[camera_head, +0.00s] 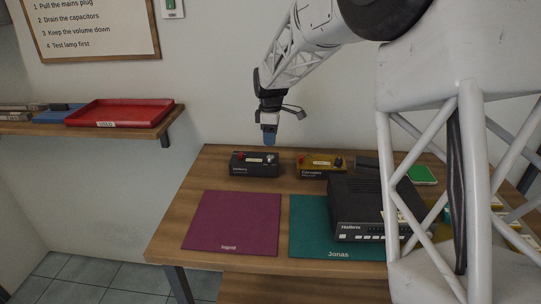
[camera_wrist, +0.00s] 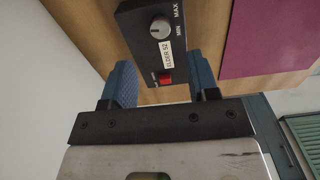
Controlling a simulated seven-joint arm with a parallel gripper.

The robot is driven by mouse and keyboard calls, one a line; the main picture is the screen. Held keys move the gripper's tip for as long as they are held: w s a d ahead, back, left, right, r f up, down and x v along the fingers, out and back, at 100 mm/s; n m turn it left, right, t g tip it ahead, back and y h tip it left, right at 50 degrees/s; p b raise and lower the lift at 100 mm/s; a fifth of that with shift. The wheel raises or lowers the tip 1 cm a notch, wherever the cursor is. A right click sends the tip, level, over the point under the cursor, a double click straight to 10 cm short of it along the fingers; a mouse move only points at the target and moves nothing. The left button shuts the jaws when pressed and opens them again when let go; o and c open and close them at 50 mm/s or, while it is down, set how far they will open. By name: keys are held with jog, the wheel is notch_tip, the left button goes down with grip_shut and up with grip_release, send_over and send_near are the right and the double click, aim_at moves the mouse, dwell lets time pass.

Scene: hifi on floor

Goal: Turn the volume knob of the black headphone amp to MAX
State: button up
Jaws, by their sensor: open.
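The black headphone amp (camera_head: 254,164) sits at the back left of the workbench, with a red switch at its left and a round grey volume knob (camera_head: 270,158) at its right. In the wrist view the knob (camera_wrist: 160,27) has MIN and MAX printed beside it; its pointer is too small to read surely. A pale label (camera_wrist: 168,54) lies between the knob and the red switch (camera_wrist: 165,77). My gripper (camera_head: 269,139) is above the amp's right part, pointing down. Its blue fingers (camera_wrist: 161,78) are apart and empty, and no contact with the knob shows.
A brass-coloured amp (camera_head: 320,165) stands close on the right. A larger black unit (camera_head: 362,207) sits on the teal mat (camera_head: 308,222). The purple mat (camera_head: 232,222) in front of the black amp is bare. A red tray (camera_head: 119,112) lies on the wall shelf at left.

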aim_at(271, 157)
jog(key=shift+f, duration=3.9)
jog(key=c, duration=0.9)
